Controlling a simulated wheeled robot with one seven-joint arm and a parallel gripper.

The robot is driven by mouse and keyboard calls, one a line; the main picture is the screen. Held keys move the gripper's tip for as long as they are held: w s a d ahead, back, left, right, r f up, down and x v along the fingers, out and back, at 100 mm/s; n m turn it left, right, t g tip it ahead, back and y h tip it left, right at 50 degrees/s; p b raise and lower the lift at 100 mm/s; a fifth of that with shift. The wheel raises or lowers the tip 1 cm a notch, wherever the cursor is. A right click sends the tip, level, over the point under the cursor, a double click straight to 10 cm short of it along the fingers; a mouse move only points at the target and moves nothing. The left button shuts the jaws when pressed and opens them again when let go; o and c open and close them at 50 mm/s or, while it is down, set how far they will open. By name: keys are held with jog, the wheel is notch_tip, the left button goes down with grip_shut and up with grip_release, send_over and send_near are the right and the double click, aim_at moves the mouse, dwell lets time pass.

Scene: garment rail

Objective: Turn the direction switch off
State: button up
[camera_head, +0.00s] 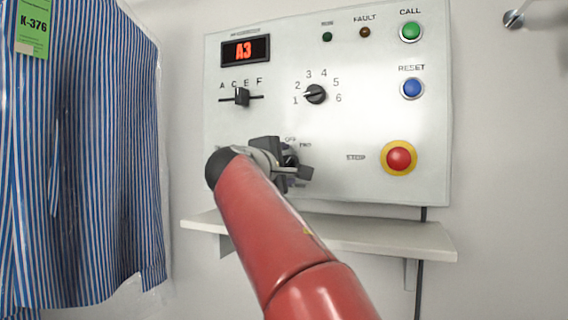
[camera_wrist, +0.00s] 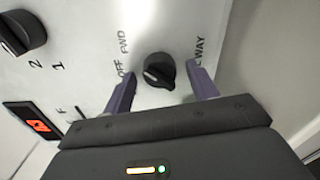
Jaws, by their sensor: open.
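The direction switch is a black rotary knob (camera_wrist: 157,70) on the white panel, with OFF and FWD printed on its left in the wrist view. Another label on its right is partly hidden by a finger. A pale mark shows on the knob's lower left, but I cannot tell for sure which label it points to. My gripper (camera_wrist: 162,72) is open, with one finger on each side of the knob and gaps visible. In the head view, my gripper (camera_head: 285,162) covers most of the switch; OFF and FWD show just above it.
The panel (camera_head: 430,130) also carries a slider (camera_head: 242,97), a numbered dial (camera_head: 316,94), a green call button (camera_head: 411,31), a blue reset button (camera_head: 412,88) and a red stop button (camera_head: 399,158). A shelf (camera_head: 400,238) juts out below. A striped shirt (camera_head: 85,150) hangs at left.

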jog(key=shift+c, duration=0.2)
jog(key=c, duration=0.9)
jog(key=shift+c, duration=0.2)
jog(key=shift+n+p, duration=0.3)
jog(key=shift+n, duration=0.1)
jog(key=shift+n+p, duration=2.45)
jog(key=shift+n, duration=1.05)
jog(key=o, duration=1)
